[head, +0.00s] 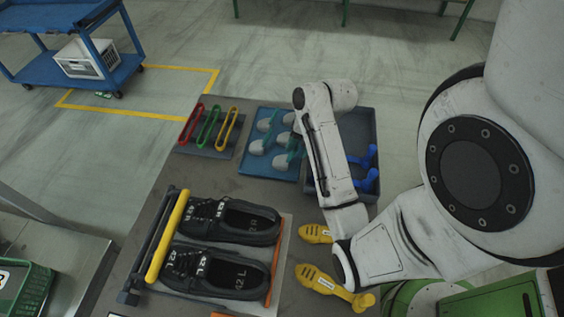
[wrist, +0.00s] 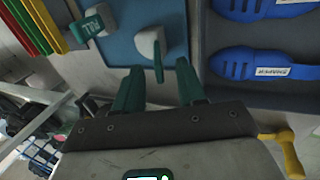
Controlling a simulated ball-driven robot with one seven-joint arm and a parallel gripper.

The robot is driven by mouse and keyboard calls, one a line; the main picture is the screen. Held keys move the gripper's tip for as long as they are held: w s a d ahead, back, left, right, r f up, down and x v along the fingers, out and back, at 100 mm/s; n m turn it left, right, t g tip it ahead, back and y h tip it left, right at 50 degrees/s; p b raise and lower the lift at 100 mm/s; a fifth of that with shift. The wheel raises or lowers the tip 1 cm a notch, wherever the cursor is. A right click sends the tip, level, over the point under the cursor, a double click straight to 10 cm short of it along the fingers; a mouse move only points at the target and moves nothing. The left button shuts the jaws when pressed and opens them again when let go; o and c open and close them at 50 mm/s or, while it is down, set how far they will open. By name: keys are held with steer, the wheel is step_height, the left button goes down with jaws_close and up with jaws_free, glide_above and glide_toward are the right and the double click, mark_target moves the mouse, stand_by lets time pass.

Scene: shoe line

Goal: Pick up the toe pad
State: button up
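Several toe pads, pale grey with teal handles, lie on a blue tray (head: 249,167) in the head view; one toe pad (head: 256,147) is at its lower left. In the wrist view, one toe pad (wrist: 149,41) lies ahead of my gripper (wrist: 158,82), its teal handle standing toward the gap between the fingertips. My gripper is open, with teal fingers spread apart and nothing held. Another toe pad (wrist: 94,20) with a labelled handle is at the upper left. In the head view my arm covers part of the tray, and the fingers are hard to make out.
Right of the tray is a dark bin (head: 368,128) with blue shoe forms (wrist: 262,66). Red, green and yellow loops (head: 208,127) lie to the left. Black shoes (head: 230,222) stand nearer on a board, with yellow shoe forms (head: 325,281) at their right.

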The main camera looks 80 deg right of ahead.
mark_target(285, 156)
steer(key=shift+x, duration=1.6)
jaws_close()
